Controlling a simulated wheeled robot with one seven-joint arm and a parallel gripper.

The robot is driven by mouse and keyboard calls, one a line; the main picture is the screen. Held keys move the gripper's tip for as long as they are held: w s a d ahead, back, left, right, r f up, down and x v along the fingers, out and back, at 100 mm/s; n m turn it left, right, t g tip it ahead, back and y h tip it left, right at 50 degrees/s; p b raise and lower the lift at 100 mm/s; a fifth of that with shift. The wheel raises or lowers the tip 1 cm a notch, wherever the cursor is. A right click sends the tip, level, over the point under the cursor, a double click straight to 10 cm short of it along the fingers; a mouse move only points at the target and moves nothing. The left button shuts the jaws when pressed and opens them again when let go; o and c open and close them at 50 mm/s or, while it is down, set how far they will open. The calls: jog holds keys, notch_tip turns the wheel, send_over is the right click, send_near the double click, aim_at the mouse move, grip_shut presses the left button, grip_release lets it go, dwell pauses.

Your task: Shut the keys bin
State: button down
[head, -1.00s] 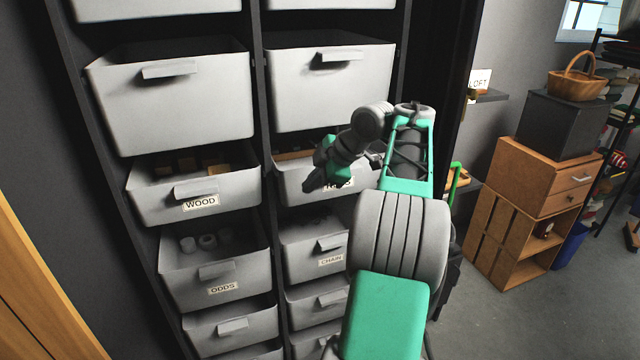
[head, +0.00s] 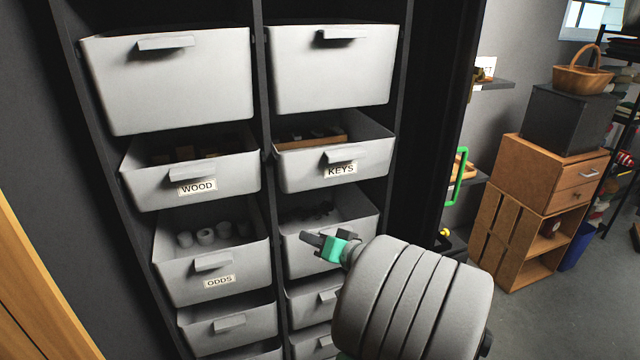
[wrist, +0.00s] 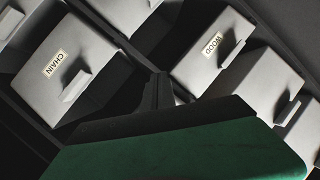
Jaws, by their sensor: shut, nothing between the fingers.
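The keys bin (head: 330,172) is a pale grey drawer with a tab handle (head: 345,154) and a KEYS label, in the right column of the shelf in the head view. It stands pulled out, and a brown wooden item (head: 312,138) shows inside through its open top. My gripper (head: 308,240) is below the keys bin, in front of the bin under it, with its dark fingers pointing left. It is shut and empty, apart from the keys bin. In the wrist view, dark gripper parts (wrist: 160,92) show at the middle; no KEYS label is readable there.
The wood bin (head: 150,190) and odds bin (head: 185,278) stand out in the left column with items inside. The chain bin (wrist: 75,55) fills the wrist view's left. Larger bins hang above. A green handle-like loop (head: 460,178) and wooden cabinet (head: 510,215) are to the right.

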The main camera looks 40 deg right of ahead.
jog(key=d+m+t+h, duration=0.1)
jog(key=d+m+h, duration=0.2)
jog(key=m, duration=0.3)
jog(key=m+t+h, duration=0.1)
jog(key=m+h, duration=0.3)
jog(key=m, duration=0.5)
send_near(316, 173)
jog(key=p+x, duration=0.4)
jog(key=x, duration=0.2)
jog(key=shift+w+r, duration=0.1)
jog(key=shift+w+d, duration=0.2)
jog(key=shift+w, duration=0.05)
jog(key=p+x, duration=0.1)
jog(key=x, duration=0.2)
jog(key=shift+w, duration=0.35)
jog(key=shift+w+d, duration=0.2)
jog(key=shift+w, duration=0.1)
jog(key=shift+r, duration=0.2)
